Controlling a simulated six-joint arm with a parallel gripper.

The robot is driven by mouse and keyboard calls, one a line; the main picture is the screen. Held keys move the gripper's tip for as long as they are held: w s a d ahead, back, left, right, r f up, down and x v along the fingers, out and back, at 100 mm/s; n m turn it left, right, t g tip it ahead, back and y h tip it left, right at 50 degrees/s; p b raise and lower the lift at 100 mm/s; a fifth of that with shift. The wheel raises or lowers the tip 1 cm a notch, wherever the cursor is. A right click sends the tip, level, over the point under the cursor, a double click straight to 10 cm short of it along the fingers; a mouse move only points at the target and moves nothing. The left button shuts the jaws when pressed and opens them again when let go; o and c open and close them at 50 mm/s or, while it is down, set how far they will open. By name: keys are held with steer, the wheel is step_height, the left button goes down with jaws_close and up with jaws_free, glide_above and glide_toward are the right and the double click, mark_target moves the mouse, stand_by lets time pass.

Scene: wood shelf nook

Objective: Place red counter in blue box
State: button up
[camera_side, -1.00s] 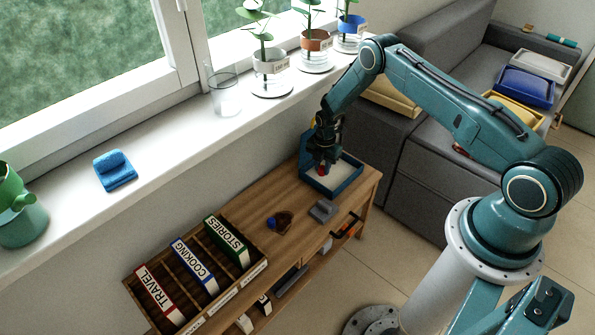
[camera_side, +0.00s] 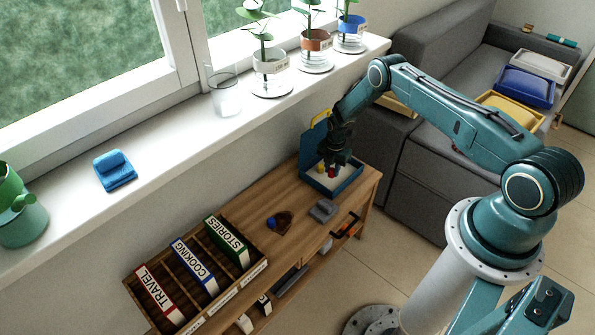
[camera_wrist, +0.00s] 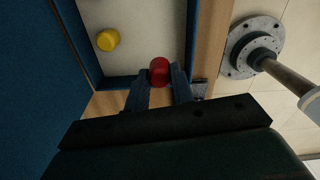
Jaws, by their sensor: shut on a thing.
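The red counter (camera_wrist: 159,71) is between the fingertips of my gripper (camera_wrist: 159,82) in the wrist view. In the side view it shows as a small red spot (camera_side: 331,173) under my gripper (camera_side: 332,164). My gripper is shut on it. The blue box (camera_side: 349,184), with a pale inside, stands open on the wooden bench, its raised back panel (camera_side: 312,140) behind the gripper. The counter is over the box, near one wall in the wrist view; its height above the floor is unclear. A yellow counter (camera_wrist: 108,39) lies inside the box.
A blue round thing (camera_side: 271,222) on a brown piece (camera_side: 284,222) and a grey block (camera_side: 323,210) lie on the bench in front of the box. A wooden rack (camera_side: 254,262) with labelled binders stands at left. The windowsill (camera_side: 180,145) runs behind.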

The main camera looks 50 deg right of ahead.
mark_target(330, 185)
steer(key=shift+f, duration=0.55)
steer(key=shift+f, duration=0.1)
steer(key=shift+f, duration=1.95)
steer(key=shift+f, duration=0.2)
steer(key=o, duration=1)
steer(key=shift+c, duration=0.2)
steer(key=shift+r, duration=0.2)
steer(key=shift+r, duration=6)
